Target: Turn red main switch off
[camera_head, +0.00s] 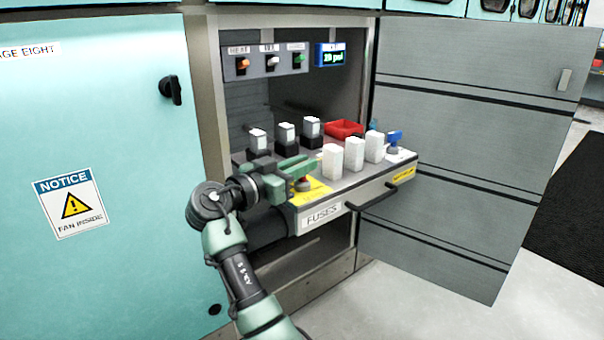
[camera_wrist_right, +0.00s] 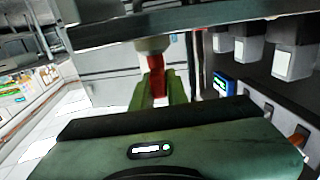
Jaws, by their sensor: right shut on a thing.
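The red main switch (camera_head: 303,185) sits on a yellow plate (camera_head: 318,192) at the front left of the fuse drawer (camera_head: 330,214). In the right wrist view its red handle (camera_wrist_right: 157,78) shows between the two green fingers. My right gripper (camera_head: 297,170) is shut on the handle, and its fingers hide part of the switch in the head view. It also shows in the right wrist view (camera_wrist_right: 158,88). The exact angle of the handle is hard to tell. My left gripper is not in view.
White fuses (camera_head: 354,154) stand on the drawer right of the switch, with more fuses in black holders behind. A red tray (camera_head: 345,128) and a blue switch (camera_head: 394,137) are farther right. An open grey door (camera_head: 450,130) bounds the right side; small switches (camera_head: 271,61) sit above.

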